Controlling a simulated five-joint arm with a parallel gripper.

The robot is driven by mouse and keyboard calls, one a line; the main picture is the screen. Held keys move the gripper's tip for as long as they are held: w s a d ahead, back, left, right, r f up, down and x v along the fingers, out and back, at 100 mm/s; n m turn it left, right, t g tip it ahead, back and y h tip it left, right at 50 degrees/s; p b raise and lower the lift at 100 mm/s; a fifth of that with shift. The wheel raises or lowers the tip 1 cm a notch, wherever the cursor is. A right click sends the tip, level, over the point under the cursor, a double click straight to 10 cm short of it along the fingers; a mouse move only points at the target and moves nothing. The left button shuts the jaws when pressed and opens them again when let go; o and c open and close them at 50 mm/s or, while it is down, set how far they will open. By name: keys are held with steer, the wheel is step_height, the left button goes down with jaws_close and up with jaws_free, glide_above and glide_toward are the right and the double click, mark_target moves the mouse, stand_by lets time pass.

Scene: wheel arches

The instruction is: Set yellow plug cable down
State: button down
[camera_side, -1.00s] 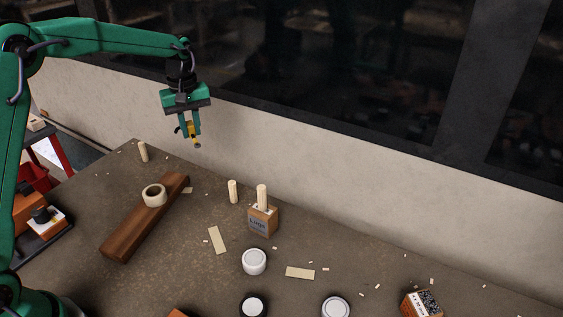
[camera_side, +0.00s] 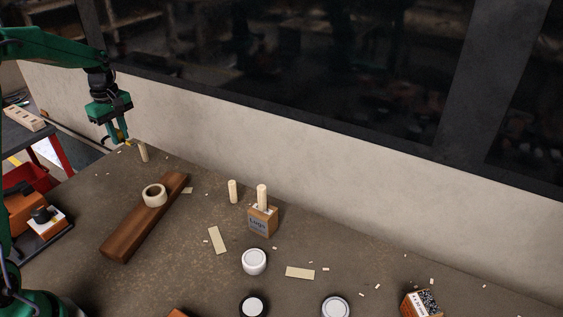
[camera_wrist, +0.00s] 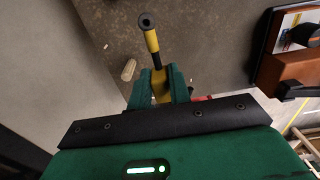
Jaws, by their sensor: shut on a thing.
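The yellow plug cable (camera_wrist: 154,50) is a yellow stick-like piece with a black round end in the wrist view. My gripper (camera_wrist: 160,84) is shut on it, with the plug end sticking out beyond the fingers. In the side view my gripper (camera_side: 118,137) hangs at the far left corner of the table, left of a standing wooden peg. Only a small yellow part of the plug cable (camera_side: 122,135) shows there between the fingers. I cannot tell the exact gap between it and the table.
A wooden peg (camera_side: 143,152) stands close by, and also shows in the wrist view (camera_wrist: 129,70). A brown plank (camera_side: 130,237) carries a tape roll (camera_side: 154,194). A block with a peg (camera_side: 262,220) and white-lidded jars (camera_side: 254,262) stand farther right. A red bin (camera_side: 33,178) is beyond the left edge.

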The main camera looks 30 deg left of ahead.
steer(key=shift+f, duration=0.85)
glide_above(107, 169)
step_height(107, 169, down, 7)
steer(key=shift+r, duration=0.1)
steer(key=shift+f, duration=0.2)
steer(key=shift+f, duration=1.85)
steer(key=shift+f, duration=0.15)
steer(key=c, duration=1.3)
jaws_free()
